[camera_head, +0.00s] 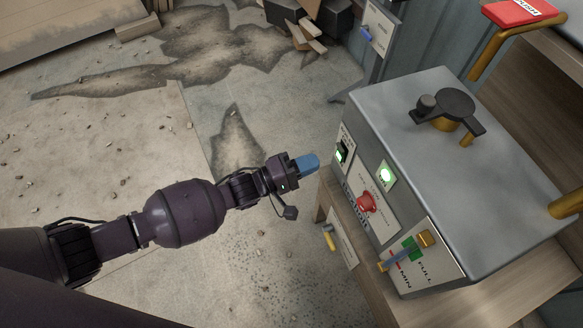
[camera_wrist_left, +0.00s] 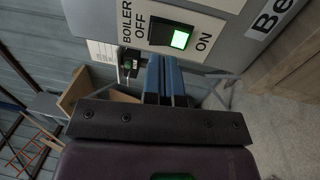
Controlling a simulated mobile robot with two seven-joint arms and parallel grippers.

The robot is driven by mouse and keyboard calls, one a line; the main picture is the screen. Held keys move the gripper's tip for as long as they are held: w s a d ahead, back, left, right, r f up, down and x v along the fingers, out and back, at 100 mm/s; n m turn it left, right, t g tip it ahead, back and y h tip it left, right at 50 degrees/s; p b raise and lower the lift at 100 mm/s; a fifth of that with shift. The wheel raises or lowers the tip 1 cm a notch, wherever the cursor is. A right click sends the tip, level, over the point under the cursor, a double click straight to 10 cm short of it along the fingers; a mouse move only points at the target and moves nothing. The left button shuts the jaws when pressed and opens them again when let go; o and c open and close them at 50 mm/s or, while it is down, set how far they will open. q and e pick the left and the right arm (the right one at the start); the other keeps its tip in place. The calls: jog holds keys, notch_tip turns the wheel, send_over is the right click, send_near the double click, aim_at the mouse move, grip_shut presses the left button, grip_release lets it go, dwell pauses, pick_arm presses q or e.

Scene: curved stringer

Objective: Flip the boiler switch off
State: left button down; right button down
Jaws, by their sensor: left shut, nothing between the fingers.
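The boiler switch (camera_head: 342,152) is a black rocker with a lit green part, on the front panel of the grey boiler box (camera_head: 385,105) in the head view. In the left wrist view the switch (camera_wrist_left: 172,36) sits between the words OFF and ON, with its lit green half toward ON. My left gripper (camera_head: 309,163) has blue fingers and is shut and empty. Its fingertips (camera_wrist_left: 165,75) are just short of the panel, close to the switch and apart from it as far as I can tell. My right gripper is not in view.
The panel also carries a green lit button (camera_head: 386,174), a red knob (camera_head: 367,203) and a MIN/FULL lever (camera_head: 405,253). The box stands on a wooden bench (camera_head: 480,300). The cracked floor at left is open.

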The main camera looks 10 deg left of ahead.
aim_at(339, 151)
pick_arm(q)
jog(key=b+x, duration=0.1)
jog(key=x, duration=0.3)
jog(key=shift+w+d+f, duration=0.1)
jog(key=shift+d, duration=0.1)
jog(key=shift+w+d, duration=0.2)
jog(key=shift+d, duration=0.05)
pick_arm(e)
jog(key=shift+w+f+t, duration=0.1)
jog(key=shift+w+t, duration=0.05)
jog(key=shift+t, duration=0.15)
pick_arm(q)
jog(key=shift+r, duration=0.2)
